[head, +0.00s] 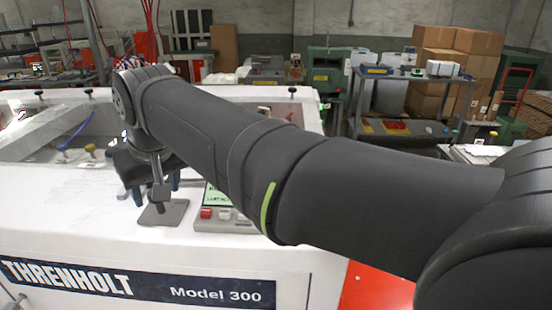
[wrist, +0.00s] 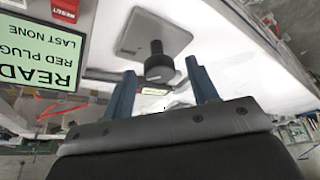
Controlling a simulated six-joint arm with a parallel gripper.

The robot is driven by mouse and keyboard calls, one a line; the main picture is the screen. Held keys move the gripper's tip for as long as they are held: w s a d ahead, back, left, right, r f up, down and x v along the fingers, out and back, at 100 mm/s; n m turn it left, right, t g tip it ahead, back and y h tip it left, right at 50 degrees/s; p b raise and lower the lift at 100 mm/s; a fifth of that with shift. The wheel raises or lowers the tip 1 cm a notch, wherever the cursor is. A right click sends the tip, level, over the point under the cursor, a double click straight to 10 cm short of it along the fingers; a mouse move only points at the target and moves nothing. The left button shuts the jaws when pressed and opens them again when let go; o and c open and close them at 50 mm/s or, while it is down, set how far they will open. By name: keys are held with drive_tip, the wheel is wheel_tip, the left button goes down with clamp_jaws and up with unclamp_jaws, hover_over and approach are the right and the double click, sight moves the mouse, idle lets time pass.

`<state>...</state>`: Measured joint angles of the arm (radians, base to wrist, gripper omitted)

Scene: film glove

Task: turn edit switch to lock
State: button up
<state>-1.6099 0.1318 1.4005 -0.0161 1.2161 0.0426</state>
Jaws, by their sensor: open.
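The switch has a dark round knob (wrist: 158,66) on a square grey plate (wrist: 163,35). In the head view the plate (head: 163,213) lies on the white machine top, with the knob's dark stem (head: 158,193) rising from it. My gripper (wrist: 161,68) is open, its two blue fingers on either side of the knob in the wrist view. I cannot tell whether they touch it. In the head view the gripper (head: 156,192) is over the plate, partly behind the stem. The marking on the plate is too small to read, so the switch's setting is unclear.
A panel with a red RESET button (wrist: 65,9) and green display (wrist: 42,47) stands beside the plate; the display's visible text includes "RED PLUG" and "LAST NONE". My arm hides part of this panel (head: 220,226). The white top (head: 70,205) left of the plate is clear.

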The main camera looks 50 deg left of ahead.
drive_tip(key=c, duration=1)
drive_tip(key=n, duration=0.1)
drive_tip(key=n+g, duration=0.1)
drive_tip(key=n, duration=0.2)
drive_tip(key=shift+w+r+n+g, duration=0.1)
drive_tip(key=shift+w+n+g, duration=0.2)
drive_tip(key=shift+g, duration=0.1)
drive_tip(key=n, duration=0.2)
drive_tip(key=n+g+h, duration=0.1)
drive_tip(key=n, duration=0.1)
drive_tip(key=shift+a+n+g, duration=0.15)
drive_tip(key=shift+n+g, duration=0.15)
drive_tip(key=n+h, duration=0.1)
drive_tip(key=n, duration=0.1)
drive_tip(key=n+h, duration=0.1)
drive_tip(key=n, duration=0.1)
drive_tip(key=shift+w+a+n+g, duration=0.1)
drive_tip(key=shift+a+n+g, duration=0.05)
drive_tip(key=shift+n+g, duration=0.2)
drive_tip(key=shift+a+n+g+h, duration=0.15)
drive_tip(key=shift+n+h, duration=0.25)
drive_tip(key=shift+n, duration=0.65)
drive_tip(key=shift+d+n+g+h, duration=0.1)
drive_tip(key=shift+n+h, duration=0.3)
drive_tip(key=shift+n, duration=0.6)
